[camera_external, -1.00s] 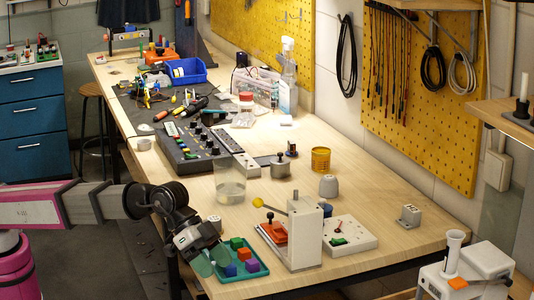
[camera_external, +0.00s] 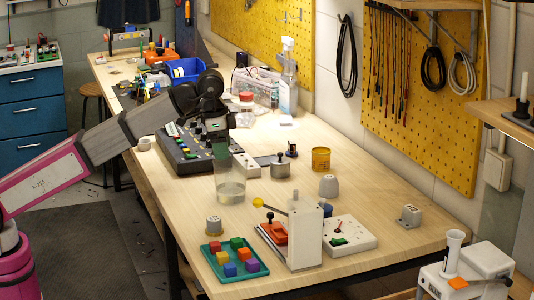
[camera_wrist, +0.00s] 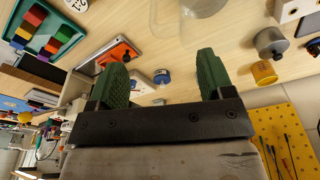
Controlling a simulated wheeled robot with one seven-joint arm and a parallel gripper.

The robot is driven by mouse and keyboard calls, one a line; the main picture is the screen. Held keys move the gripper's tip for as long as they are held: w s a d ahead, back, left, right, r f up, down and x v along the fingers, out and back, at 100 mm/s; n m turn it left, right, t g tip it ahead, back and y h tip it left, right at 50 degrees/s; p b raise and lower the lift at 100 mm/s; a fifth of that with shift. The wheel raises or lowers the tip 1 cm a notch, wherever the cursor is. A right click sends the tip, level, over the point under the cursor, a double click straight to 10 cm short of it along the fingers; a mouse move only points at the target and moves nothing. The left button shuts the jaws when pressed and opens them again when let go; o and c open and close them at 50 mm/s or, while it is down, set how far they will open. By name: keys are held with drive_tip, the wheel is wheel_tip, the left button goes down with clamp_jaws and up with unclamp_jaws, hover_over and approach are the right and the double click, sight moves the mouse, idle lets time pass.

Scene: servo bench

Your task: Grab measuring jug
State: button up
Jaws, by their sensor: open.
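The clear measuring jug (camera_external: 231,188) stands upright on the bench in the external view, left of the middle, with a little liquid or a thick base at its bottom. My gripper (camera_external: 220,150) hangs fingers-down at the height of the jug's rim and overlaps its top in the picture. I cannot tell whether the fingers touch it. In the wrist view the green fingers (camera_wrist: 162,66) are wide apart, with only bare bench and small items showing between them. The jug's clear curved edge (camera_wrist: 203,8) shows at the top of that view, beyond the fingertips.
A green tray (camera_external: 214,267) of coloured blocks lies at the bench's front. A white upright block (camera_external: 305,238) with a yellow-knobbed lever stands right of it. A grey mixer panel (camera_external: 188,158) lies behind the jug.

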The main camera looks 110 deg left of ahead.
sight(228, 173)
drive_tip(key=shift+w+a+f, duration=0.2)
drive_tip(key=shift+f, duration=1.55)
drive_tip(key=shift+w+a+f, duration=0.2)
drive_tip(key=shift+f, duration=1.55)
drive_tip(key=shift+w+a+f, duration=0.2)
drive_tip(key=shift+f, duration=1.55)
drive_tip(key=c, duration=1.2)
